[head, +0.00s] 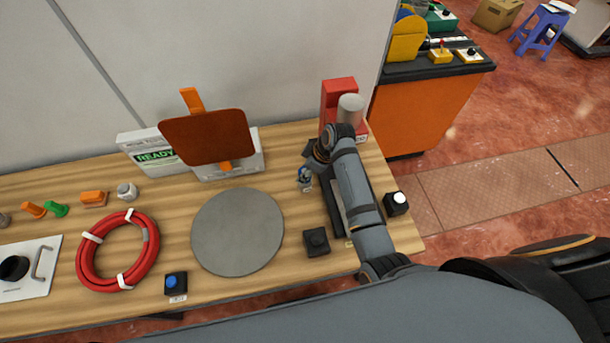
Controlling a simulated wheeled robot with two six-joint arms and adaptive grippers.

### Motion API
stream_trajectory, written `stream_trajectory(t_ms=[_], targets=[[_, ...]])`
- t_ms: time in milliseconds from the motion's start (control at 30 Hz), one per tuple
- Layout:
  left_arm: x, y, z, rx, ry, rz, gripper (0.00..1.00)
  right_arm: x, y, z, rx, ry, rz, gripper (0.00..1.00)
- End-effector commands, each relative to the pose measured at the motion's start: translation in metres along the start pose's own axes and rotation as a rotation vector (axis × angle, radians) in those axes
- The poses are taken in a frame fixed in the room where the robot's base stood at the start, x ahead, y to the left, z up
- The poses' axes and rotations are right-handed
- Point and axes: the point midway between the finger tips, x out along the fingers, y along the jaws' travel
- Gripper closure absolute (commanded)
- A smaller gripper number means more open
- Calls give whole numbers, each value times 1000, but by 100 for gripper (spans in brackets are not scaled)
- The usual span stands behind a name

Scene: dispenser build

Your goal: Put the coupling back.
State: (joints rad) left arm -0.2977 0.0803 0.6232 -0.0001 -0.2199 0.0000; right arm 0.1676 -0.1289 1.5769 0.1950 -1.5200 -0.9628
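A small grey and blue fitting (305,175) stands on the table right at the tip of my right arm; it may be the coupling, but it is too small to tell. My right gripper (311,165) is at the end of the arm that comes in from the lower right. Its fingers are dark, small and partly hidden by the wrist, so whether they are open or holding the fitting does not show. My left gripper is not in view.
A grey round plate (238,232) lies mid-table. The red hose coil (118,251), orange plug (94,198) and green plug (55,210) lie left. A red dispenser (338,95) stands behind my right arm. A black button box (316,242) and brown panel (208,137) are nearby.

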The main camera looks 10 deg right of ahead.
Motion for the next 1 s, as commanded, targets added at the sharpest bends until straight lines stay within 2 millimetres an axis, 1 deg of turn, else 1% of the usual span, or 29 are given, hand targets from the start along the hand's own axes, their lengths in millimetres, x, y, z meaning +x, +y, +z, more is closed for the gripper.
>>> stream_trajectory(t_ms=[33,100,233,300,533,567,600,700,1000], targets=[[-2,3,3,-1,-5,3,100,4,2,-2,0,0,0,100],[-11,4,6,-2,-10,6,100,12,1,3,1,-2,-3,100],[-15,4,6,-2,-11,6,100,27,2,9,0,0,-1,100],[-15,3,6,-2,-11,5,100,30,2,10,0,1,1,100],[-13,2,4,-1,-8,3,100,32,2,11,0,1,1,100],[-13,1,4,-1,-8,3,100,32,1,12,1,-1,0,56],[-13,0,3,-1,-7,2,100,32,1,12,1,-1,-1,51],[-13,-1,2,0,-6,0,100,32,1,12,1,-1,-1,37],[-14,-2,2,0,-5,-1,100,31,1,11,0,0,0,37]])
